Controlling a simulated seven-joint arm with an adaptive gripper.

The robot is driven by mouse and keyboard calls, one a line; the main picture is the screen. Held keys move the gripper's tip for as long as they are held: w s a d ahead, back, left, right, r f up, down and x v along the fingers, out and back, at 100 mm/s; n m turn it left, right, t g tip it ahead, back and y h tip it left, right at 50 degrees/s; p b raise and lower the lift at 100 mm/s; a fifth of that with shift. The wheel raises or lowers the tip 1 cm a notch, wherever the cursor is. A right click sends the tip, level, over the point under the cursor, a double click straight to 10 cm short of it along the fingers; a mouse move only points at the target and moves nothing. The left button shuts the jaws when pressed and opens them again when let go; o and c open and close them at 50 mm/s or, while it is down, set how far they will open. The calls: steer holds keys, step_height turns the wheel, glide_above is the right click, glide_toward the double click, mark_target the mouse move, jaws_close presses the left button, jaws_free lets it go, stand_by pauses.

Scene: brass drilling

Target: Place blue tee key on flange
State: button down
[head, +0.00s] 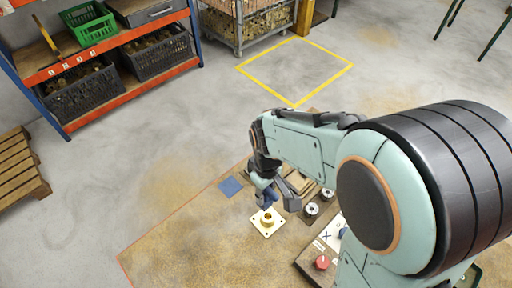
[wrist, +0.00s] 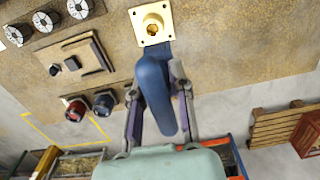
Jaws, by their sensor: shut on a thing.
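The blue tee key (wrist: 152,88) is held between the fingers of my gripper (wrist: 156,78), which is shut on it; it also shows in the head view (head: 268,197). The brass flange (head: 267,222) is a square plate with a raised round collar, lying on the brown work surface. It also shows in the wrist view (wrist: 152,23), just beyond the key's far end. In the head view, my gripper (head: 274,188) is above the flange. Contact between key and flange cannot be told.
Round dial-like parts (head: 311,209) and a panel with a red knob (head: 322,262) stand to the right. The surface (head: 190,240) left of the flange is clear.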

steer(key=f, duration=0.5)
steer(key=d+f, duration=0.1)
steer(key=f, duration=0.2)
steer(key=shift+w+d+f, duration=0.1)
steer(key=shift+w+f, duration=0.05)
steer(key=shift+w, duration=0.1)
steer(key=c, duration=1)
jaws_free()
steer(key=shift+f, duration=0.1)
step_height(320, 180, up, 12)
steer(key=shift+r, duration=0.1)
steer(key=s+d+r+m, duration=0.1)
steer(key=s+d+m, duration=0.1)
steer(key=s, duration=0.3)
steer(key=s+d+r+m, duration=0.2)
steer(key=s+m, duration=0.1)
steer(key=s, duration=0.2)
steer(key=s+d+r+m, duration=0.2)
steer(key=s, duration=0.3)
steer(key=shift+d+r+m+y, duration=0.1)
steer(key=shift+r+m+y, duration=0.1)
steer(key=shift+m+y, duration=0.2)
